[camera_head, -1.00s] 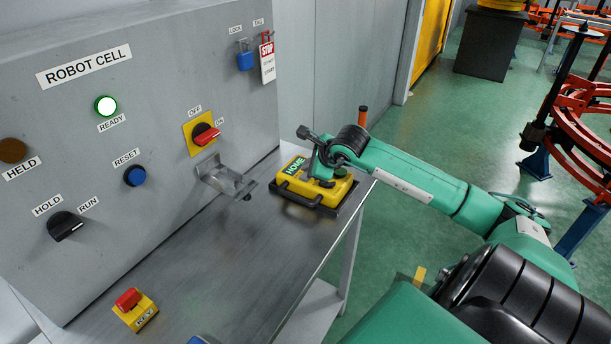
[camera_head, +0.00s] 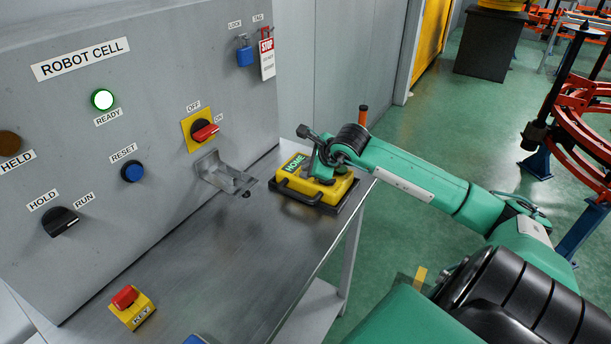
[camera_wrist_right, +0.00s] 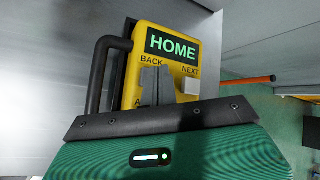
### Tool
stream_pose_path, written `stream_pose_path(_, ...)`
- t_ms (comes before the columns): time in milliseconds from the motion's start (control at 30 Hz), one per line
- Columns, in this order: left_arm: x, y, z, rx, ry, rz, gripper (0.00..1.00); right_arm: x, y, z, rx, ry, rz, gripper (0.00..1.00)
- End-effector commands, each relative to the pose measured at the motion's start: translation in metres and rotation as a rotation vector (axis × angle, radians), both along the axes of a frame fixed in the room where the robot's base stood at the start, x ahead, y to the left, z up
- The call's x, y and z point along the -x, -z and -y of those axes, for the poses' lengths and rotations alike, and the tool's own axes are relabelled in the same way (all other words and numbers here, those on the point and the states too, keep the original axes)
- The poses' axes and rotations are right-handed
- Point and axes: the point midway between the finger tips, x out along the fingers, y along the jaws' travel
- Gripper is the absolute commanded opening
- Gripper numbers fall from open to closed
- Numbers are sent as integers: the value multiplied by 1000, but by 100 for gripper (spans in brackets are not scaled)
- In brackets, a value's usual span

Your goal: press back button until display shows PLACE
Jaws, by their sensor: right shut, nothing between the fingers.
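The yellow pendant (camera_head: 320,190), with black handles, lies on the grey bench at its far right end. Its display (camera_wrist_right: 172,46) shows HOME in green letters in the wrist view. The BACK and NEXT labels stand below the display. My right gripper (camera_wrist_right: 156,82) is shut and empty, its fingertips just below the BACK label. A pale square button (camera_wrist_right: 188,87) shows under NEXT. In the head view my right gripper (camera_head: 323,177) is over the pendant. My left gripper is not in view.
The ROBOT CELL panel (camera_head: 150,150) stands behind the bench, with a lit READY lamp (camera_head: 102,99). A metal bracket (camera_head: 224,175) juts out left of the pendant. A yellow key box (camera_head: 132,307) stands at the bench front. The bench middle is clear.

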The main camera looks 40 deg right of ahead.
Motion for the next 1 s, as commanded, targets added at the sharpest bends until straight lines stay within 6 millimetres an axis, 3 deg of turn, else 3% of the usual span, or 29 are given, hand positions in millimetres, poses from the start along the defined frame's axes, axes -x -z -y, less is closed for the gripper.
stream_pose_path(1000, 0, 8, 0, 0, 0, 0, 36, 0, 5, 0, 0, 0, 0, 0)
